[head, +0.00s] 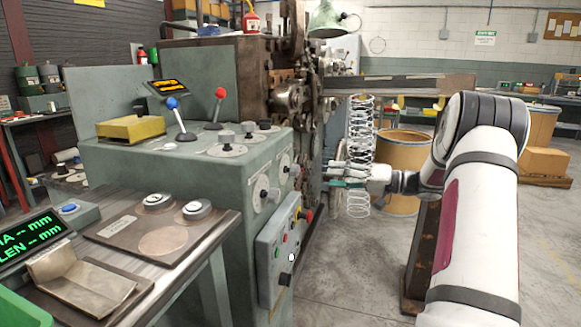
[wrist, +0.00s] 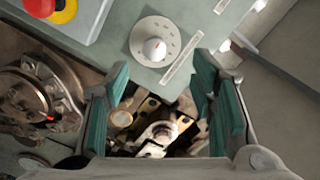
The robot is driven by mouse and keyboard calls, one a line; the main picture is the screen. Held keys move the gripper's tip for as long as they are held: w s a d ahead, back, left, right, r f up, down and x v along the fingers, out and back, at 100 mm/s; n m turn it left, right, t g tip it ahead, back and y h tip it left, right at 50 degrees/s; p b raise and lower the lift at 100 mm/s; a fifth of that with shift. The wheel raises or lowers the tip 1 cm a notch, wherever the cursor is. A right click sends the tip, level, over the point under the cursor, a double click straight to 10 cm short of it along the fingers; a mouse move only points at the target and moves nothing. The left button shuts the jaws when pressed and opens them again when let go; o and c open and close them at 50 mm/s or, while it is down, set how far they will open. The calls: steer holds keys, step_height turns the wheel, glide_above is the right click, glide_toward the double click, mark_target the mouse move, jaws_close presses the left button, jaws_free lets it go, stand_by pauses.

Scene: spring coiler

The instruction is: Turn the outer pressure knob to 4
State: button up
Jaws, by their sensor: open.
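In the wrist view, a round pale dial with tick marks and a light knob (wrist: 154,49) sits on the green machine panel, ahead of my fingertips. Its numbers are too small to read. In the head view, two dials with knobs are on the machine's side panel, a nearer one (head: 263,194) and a farther one (head: 286,168). I cannot tell which is the outer pressure knob. My gripper (head: 341,181) is to the right of both, close to the wire spring. In the wrist view its green-padded fingers (wrist: 160,74) are apart, with nothing held between them.
A tall wire spring (head: 360,130) hangs beside my gripper. A grey control box (head: 278,252) with buttons is below the dials. A red-and-yellow stop button (wrist: 52,8) is at the wrist view's upper left. The floor (head: 345,275) in front is clear.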

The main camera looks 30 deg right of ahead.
mark_target(298, 171)
steer(key=shift+t, duration=0.3)
steer(key=x, duration=0.4)
steer(key=b+x, duration=0.1)
steer(key=x, duration=0.3)
steer(key=w+d+b+x, duration=0.1)
steer(key=x, duration=0.4)
steer(key=shift+f, duration=0.3)
steer(key=shift+s, duration=0.1)
steer(key=c, duration=1.2)
